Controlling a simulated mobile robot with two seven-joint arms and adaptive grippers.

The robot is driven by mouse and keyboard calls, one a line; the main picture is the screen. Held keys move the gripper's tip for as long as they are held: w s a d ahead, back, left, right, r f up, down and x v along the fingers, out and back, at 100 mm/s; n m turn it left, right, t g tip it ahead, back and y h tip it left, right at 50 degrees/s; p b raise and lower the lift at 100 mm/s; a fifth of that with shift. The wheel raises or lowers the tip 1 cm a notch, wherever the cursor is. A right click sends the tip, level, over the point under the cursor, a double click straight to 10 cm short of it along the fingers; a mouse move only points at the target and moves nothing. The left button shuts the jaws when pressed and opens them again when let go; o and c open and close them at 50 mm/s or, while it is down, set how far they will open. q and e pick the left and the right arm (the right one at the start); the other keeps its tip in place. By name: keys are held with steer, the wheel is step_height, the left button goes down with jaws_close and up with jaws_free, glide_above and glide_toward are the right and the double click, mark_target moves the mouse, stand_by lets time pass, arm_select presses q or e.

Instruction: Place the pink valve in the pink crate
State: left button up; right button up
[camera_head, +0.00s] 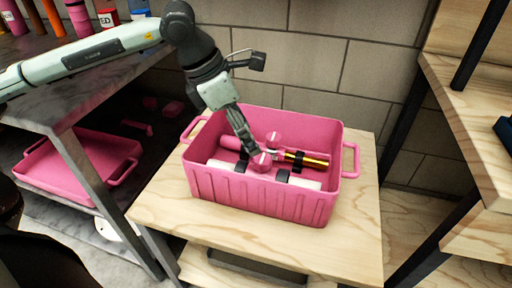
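The pink crate (262,203) stands upright on a light wooden table in the middle of the view. My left gripper (252,150) reaches down into it from above. Its fingertips are at a round pink valve part (263,162) inside the crate. Whether the fingers are closed on this part or only touch it cannot be told. A second round pink part (274,139) shows just behind. A gold cylinder with black bands (304,160) and white cylinders (303,182) also lie in the crate. My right gripper is not in view.
The wooden table (352,240) has bare room around the crate. At left, a grey metal shelf (50,95) carries several coloured cylinders, and a pink tray (82,158) sits on its lower level. Wooden shelving (475,110) with black posts stands at right. A block wall is behind.

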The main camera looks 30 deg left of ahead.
arm_select(q)
steer(key=shift+v, duration=1.5)
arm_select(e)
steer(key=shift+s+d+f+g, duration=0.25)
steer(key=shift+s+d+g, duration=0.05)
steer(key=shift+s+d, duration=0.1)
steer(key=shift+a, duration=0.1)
